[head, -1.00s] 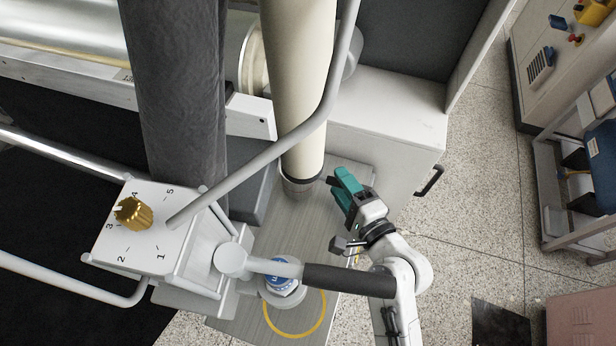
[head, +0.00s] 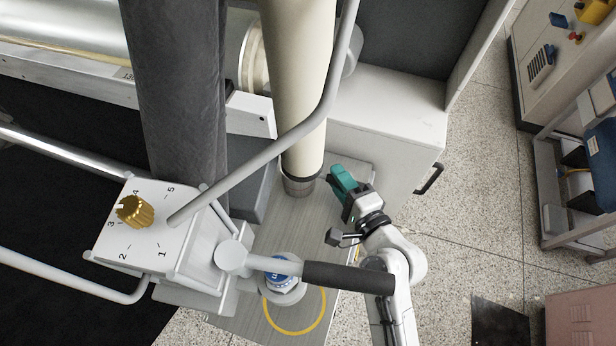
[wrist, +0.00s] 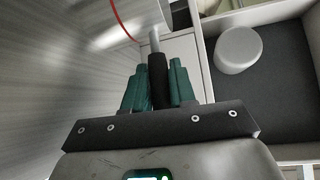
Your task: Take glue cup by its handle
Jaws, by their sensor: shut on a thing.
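The glue cup (head: 299,186) is a grey, round vessel on the metal-look bench top, directly below the lower end of a cream roll that hides its upper part. My gripper (head: 338,179), with teal fingers, is just right of the cup. In the wrist view my gripper (wrist: 157,85) is shut on a black handle (wrist: 157,80) that stands between its two fingers. A short metal rod (wrist: 154,40) extends beyond the handle. The join between handle and cup is not clear in either view.
The cream roll (head: 297,90) and a bent grey rail (head: 290,142) are close above the cup. A lever with a black grip (head: 348,279) crosses in front of my arm. A blue-topped fitting (head: 283,272) stands on the bench. Open floor (head: 480,200) lies to the right.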

